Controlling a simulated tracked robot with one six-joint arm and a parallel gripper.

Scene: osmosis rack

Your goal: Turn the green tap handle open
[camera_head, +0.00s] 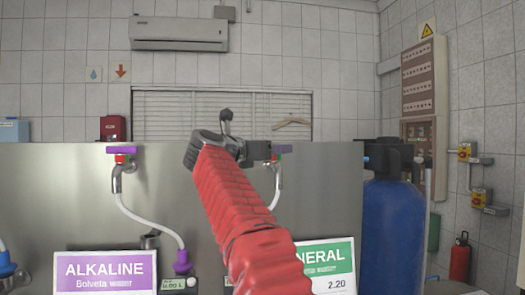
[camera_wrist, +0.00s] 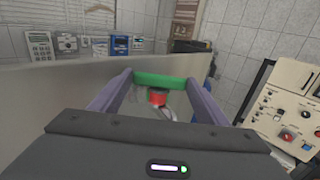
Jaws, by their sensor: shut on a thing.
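The green tap handle (camera_wrist: 160,82) shows in the wrist view as a bar lying crosswise between my two fingers, above the tap's red collar (camera_wrist: 157,98). My gripper (camera_wrist: 158,82) is shut on the handle, with a finger at each end of the bar. In the head view my red-sleeved arm reaches up to the panel's top edge, and my gripper (camera_head: 276,149) is at the tap there. Only a small bit of the green handle (camera_head: 285,149) shows beside it. The tap's white hose (camera_head: 276,188) hangs below, partly behind my arm.
A second tap with a purple handle (camera_head: 125,150) stands left, above the purple ALKALINE sign (camera_head: 105,271). The green NERAL sign (camera_head: 328,264) is partly behind my arm. A blue tank (camera_head: 391,235) stands right of the steel panel (camera_head: 330,190). The wrist view shows a beige control box (camera_wrist: 290,110) at right.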

